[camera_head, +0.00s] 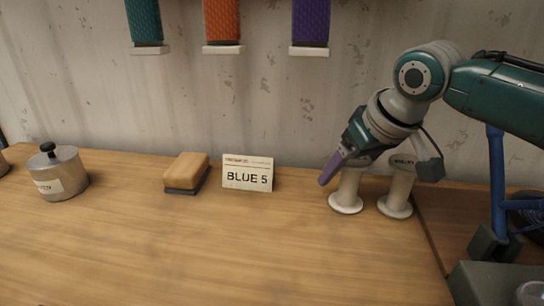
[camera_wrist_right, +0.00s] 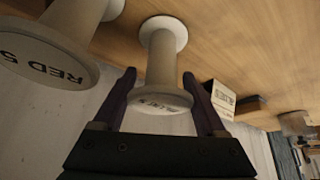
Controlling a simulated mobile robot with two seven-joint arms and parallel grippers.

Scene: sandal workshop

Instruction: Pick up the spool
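Two pale spools stand upright on the wooden bench in the head view, a left one (camera_head: 347,193) and a right one (camera_head: 397,190). My right gripper (camera_head: 336,170) is at the left spool, and its purple finger covers part of it. In the right wrist view, this spool (camera_wrist_right: 161,62) stands between the two open fingers of my right gripper (camera_wrist_right: 160,76). Its flange is labelled, but I cannot read it. Whether a finger touches it I cannot tell. The other spool (camera_wrist_right: 62,48), labelled RED 5, is outside the fingers. My left gripper is not in view.
A BLUE 5 card (camera_head: 248,173), a wooden brush-like block (camera_head: 187,172) and a lidded metal pot (camera_head: 59,173) stand along the bench. A blue-legged stand (camera_head: 497,185) is at the right. The bench front (camera_head: 230,250) is clear.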

